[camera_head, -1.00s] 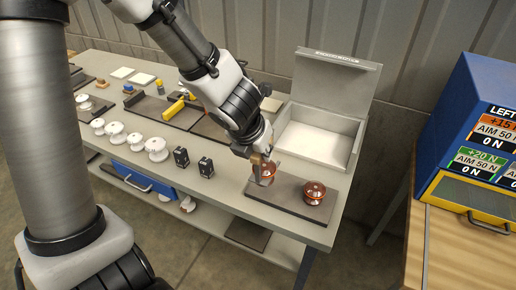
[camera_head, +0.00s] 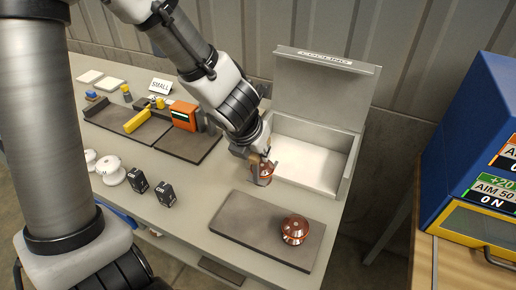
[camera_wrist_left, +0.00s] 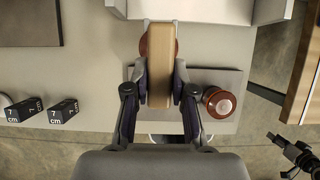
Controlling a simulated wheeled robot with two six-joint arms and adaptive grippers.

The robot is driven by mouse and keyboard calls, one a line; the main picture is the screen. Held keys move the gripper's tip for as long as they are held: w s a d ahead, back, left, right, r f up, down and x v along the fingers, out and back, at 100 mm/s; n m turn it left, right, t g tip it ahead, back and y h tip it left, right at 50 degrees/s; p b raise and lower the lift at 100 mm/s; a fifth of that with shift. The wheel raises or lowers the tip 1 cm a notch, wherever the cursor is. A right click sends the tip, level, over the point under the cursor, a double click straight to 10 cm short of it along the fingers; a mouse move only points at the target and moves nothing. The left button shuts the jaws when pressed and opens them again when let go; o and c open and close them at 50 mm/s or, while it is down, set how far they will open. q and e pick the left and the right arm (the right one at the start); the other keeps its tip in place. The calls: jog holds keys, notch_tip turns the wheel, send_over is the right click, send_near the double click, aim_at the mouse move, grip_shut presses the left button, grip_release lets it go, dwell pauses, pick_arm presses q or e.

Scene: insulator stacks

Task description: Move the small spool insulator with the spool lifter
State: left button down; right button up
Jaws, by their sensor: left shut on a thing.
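My left gripper (camera_wrist_left: 160,100) is shut on a tan, block-like tool (camera_wrist_left: 160,60), which I take to be the spool lifter. A red-brown spool insulator (camera_head: 262,174) is at the tool's lower end, just below the gripper (camera_head: 256,156), and appears held off the table by the front left of the open box. In the left wrist view the tool mostly hides this spool (camera_wrist_left: 144,45). A second red-brown spool (camera_head: 294,229) stands upright on the dark mat (camera_head: 250,225). A dark shape low right in the wrist view may be my right gripper (camera_wrist_left: 299,154); its jaws are unclear.
The open grey box (camera_head: 345,175) has a raised lid and pale floor. Two black 7 cm blocks (camera_head: 166,193) and white insulators (camera_head: 110,170) stand left. A dark tray (camera_head: 183,143) holds yellow and orange tools near a SMALL card (camera_head: 161,86). A blue cabinet (camera_head: 470,130) is right.

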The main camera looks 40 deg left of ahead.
aim_at(265, 164)
pick_arm(q)
jog(key=shift+w+a, duration=0.1)
jog(key=shift+w, duration=0.25)
jog(key=shift+w+a+p, duration=0.25)
jog(key=shift+w+p, duration=0.3)
jog(key=shift+w, duration=0.65)
jog(key=shift+w+a+p, duration=0.25)
jog(key=shift+w+p, duration=0.3)
jog(key=shift+w, duration=0.6)
jog(key=shift+w+a+f+p, duration=0.55)
jog(key=shift+w+f+p, duration=1.3)
jog(key=shift+w, duration=0.7)
jog(key=shift+g, duration=0.4)
jog(key=shift+s+d+f+b, duration=0.1)
jog(key=shift+s+d+b, duration=0.15)
jog(key=shift+s+b, duration=0.75)
jog(key=shift+s+d+r+b, duration=0.1)
jog(key=shift+s+d+b, duration=0.2)
jog(key=shift+s+b, duration=0.65)
jog(key=shift+s+d+f+b, duration=0.1)
jog(key=shift+s+d+b, duration=0.15)
jog(key=shift+s+b, duration=0.7)
jog(key=shift+s+r+p, duration=0.2)
jog(key=shift+r+p, duration=1.7)
jog(key=shift+p, duration=0.1)
jog(key=shift+s+r+p, duration=0.15)
jog(key=shift+r+p, duration=1.7)
jog(key=shift+p, duration=0.15)
